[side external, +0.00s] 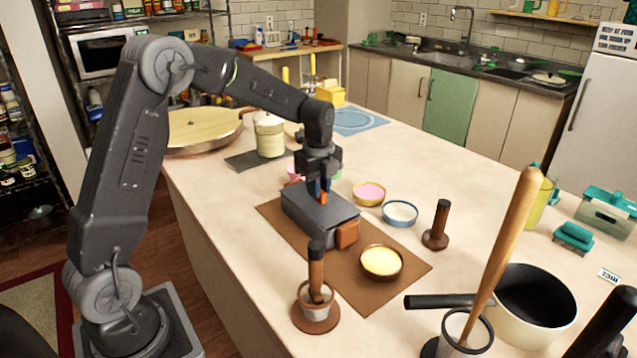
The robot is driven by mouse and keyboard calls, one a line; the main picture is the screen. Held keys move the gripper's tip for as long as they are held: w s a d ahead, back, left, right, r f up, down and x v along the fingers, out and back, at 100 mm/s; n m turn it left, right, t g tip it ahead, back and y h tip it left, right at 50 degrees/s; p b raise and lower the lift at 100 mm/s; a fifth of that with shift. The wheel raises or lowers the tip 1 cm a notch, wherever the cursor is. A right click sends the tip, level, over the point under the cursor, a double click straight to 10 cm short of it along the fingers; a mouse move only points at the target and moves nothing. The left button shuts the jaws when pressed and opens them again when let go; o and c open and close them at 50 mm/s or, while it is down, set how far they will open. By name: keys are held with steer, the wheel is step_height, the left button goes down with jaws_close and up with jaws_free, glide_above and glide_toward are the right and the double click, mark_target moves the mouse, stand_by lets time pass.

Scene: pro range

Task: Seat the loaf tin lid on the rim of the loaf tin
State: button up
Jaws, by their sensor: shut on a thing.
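The loaf tin (307,224) is a dark grey box on a brown mat, with a brown block (347,234) at its near right end. The loaf tin lid (341,213) is a flat grey plate at the top of the tin. My gripper (322,194) points down over the lid and is shut on it, with an orange piece showing at the fingertips. The lid lies over the tin's opening and hides the inside. I cannot tell from this view whether a small gap is left between lid and rim.
The brown mat (405,273) carries a bowl of yellow contents (381,262) in front of the tin. Pink (369,192) and white (400,212) bowls stand behind right. A wooden-handled tool in a cup (315,290) and a dark brown tamper (437,228) stand nearby.

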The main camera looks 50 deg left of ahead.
steer(key=shift+f, duration=0.3)
stand_by(0.6)
steer(key=o, duration=0.5)
steer(key=shift+r, duration=2.5)
steer(key=shift+o, duration=0.4)
steer(key=o, duration=0.5)
